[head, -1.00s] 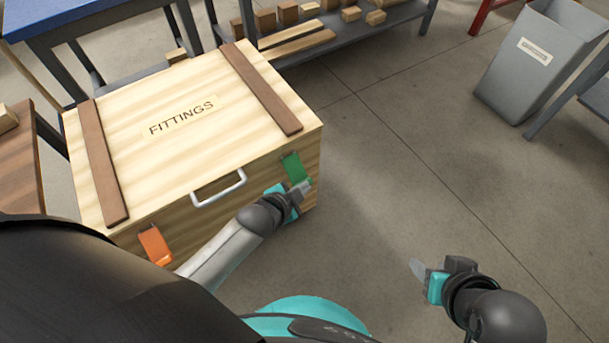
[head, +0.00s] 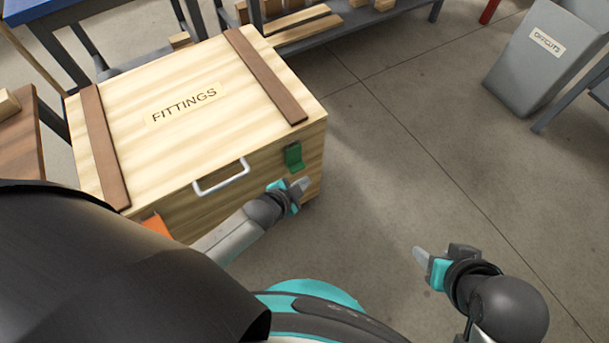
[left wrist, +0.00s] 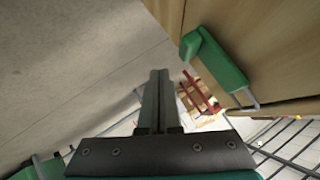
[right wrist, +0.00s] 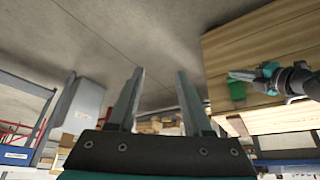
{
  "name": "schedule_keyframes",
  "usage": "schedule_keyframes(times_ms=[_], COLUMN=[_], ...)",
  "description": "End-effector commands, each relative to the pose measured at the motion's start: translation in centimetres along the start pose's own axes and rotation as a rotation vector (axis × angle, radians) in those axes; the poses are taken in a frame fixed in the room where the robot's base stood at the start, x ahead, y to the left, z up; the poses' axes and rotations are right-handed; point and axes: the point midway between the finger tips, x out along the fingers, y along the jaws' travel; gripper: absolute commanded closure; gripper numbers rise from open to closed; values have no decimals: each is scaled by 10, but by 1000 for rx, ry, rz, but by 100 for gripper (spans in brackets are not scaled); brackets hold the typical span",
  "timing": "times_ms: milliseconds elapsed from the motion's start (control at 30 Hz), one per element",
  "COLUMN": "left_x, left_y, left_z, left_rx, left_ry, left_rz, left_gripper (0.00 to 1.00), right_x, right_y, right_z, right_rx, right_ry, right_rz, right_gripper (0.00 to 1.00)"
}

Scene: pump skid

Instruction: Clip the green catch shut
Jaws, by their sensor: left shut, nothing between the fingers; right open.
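The green catch (head: 293,157) is on the front of the wooden box (head: 250,200), near its right end, just below the lid's edge. It looks short and upright, close against the front. It also shows in the left wrist view (left wrist: 216,62) and the right wrist view (right wrist: 237,91). My left gripper (head: 301,187) is shut and empty, just below and in front of the catch, seemingly apart from it. My right gripper (head: 420,257) is open and empty over the floor, well to the right of the box; its spread fingers show in the right wrist view (right wrist: 158,98).
The closed lid is marked FITTINGS (head: 184,103). A white handle (head: 222,178) sticks out at mid-front. An orange catch (head: 155,224) is partly hidden behind my body. A grey bin (head: 540,60) stands at the back right. Floor right of the box is clear.

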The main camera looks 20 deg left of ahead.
Motion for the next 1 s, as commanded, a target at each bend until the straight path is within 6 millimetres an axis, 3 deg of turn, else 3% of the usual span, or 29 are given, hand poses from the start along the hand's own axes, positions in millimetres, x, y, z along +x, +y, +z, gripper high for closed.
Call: schedule_keyframes(times_ms=[300,667,833,1000], left_x=[-9,-9,-9,-9], left_y=[-7,-7,-7,-7], left_z=[-10,-9,-9,-9], left_rx=[-1,-1,-1,-1], left_ry=[0,0,0,0], left_rz=[0,0,0,0], left_gripper=[100,100,100,100], right_x=[-15,-14,-6,16], right_y=[0,0,1,4], right_z=[-8,-8,-3,13], right_rx=[0,0,1,5], right_ry=[1,0,-20,-78], right_rz=[0,0,3,10], right_gripper=[50,50,50,50])
